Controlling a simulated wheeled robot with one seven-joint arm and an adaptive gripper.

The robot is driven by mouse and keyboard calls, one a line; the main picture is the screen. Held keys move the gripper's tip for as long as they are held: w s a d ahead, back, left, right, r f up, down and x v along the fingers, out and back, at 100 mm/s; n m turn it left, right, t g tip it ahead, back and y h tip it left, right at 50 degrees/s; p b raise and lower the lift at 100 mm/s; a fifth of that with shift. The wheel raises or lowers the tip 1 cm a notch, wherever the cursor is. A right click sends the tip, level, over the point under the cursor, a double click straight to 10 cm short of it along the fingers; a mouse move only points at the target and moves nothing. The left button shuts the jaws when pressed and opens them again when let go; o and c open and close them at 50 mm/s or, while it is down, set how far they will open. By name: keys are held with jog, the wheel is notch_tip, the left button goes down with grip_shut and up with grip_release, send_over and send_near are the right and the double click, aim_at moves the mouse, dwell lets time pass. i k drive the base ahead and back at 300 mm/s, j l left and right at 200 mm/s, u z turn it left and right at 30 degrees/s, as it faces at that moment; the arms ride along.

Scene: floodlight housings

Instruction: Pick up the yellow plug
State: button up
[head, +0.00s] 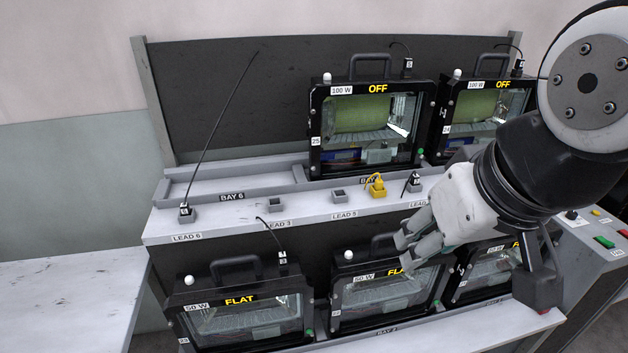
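The yellow plug (377,185) stands upright in a socket on the upper shelf's front ledge, right of the label LEAD 5. A yellow lead loops at its top. My gripper (408,246) reaches in from the right, in front of the ledge and lower in the picture than the plug. Its fingers point left and down, with a gap between them and nothing visible in it. It is apart from the plug and overlaps the view of the lower middle floodlight housing (373,299).
Black plugs stand on the ledge left (186,211) and right (414,183) of the yellow one. Two empty-looking sockets (275,204) (338,195) lie between. Housings marked OFF (318,130) stand behind; housings marked FLAT (180,300) stand below. BAY 6 (213,185) is empty.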

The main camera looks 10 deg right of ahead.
aim_at(378, 184)
jog(key=i+l+z, duration=0.4)
jog(key=i+z, duration=0.4)
jog(key=i+l, duration=0.05)
jog(key=i, duration=0.05)
